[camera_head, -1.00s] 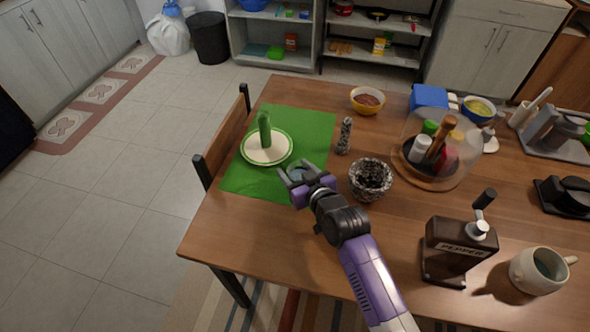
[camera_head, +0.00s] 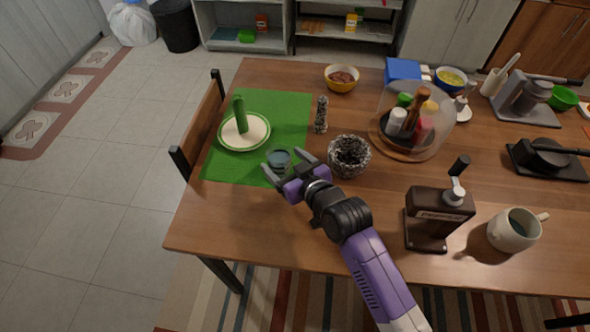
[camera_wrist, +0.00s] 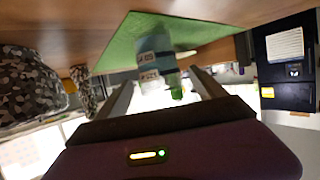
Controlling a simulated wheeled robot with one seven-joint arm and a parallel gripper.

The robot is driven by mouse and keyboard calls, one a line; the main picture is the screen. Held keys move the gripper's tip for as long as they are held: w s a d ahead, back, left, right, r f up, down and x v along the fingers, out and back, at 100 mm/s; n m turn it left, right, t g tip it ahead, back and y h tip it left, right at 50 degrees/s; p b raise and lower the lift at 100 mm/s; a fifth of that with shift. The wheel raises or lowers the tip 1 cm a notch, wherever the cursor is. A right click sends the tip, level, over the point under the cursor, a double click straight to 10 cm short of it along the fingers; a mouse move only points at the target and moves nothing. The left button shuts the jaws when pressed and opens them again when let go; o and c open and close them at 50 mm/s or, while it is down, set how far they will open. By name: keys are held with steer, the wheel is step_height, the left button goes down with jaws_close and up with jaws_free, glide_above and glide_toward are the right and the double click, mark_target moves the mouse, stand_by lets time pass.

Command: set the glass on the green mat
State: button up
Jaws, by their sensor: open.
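A small bluish glass (camera_head: 279,158) stands upright on the green mat (camera_head: 232,174), near the mat's right front part. In the wrist view the glass (camera_wrist: 154,62), with printed labels on its side, shows against the green mat (camera_wrist: 118,42). My gripper (camera_head: 285,166) is open, with its fingers spread and the glass near their tips. In the wrist view my gripper's fingers (camera_wrist: 158,85) lie apart on either side of the glass, with gaps visible. The contact of its base with the mat is not clearly seen.
A plate (camera_head: 259,134) with a green cucumber-like item (camera_head: 239,114) is on the mat. A speckled bowl (camera_head: 349,156) stands just right of my gripper, and a pepper mill (camera_head: 321,115) behind. A dark pepper dispenser (camera_head: 428,222) and a mug (camera_head: 513,230) stand front right.

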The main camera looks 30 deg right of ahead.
steer(key=v, duration=0.6)
steer(key=shift+s, duration=0.15)
steer(key=shift+h, duration=0.3)
steer(key=s, duration=0.2)
steer(key=s+f, duration=0.1)
steer(key=s, duration=0.1)
steer(key=s+f, duration=0.1)
steer(key=s, duration=0.2)
steer(key=shift+s+d, duration=0.15)
steer(key=shift+d, duration=0.05)
steer(key=shift+m, duration=0.3)
steer(key=s, duration=1)
steer(key=shift+s+r, duration=0.4)
steer(key=w+r+v, duration=0.1)
steer(key=r+v, duration=0.2)
steer(key=v, duration=1.4)
steer(key=shift+a+t, duration=0.4)
steer(key=shift+a, duration=0.25)
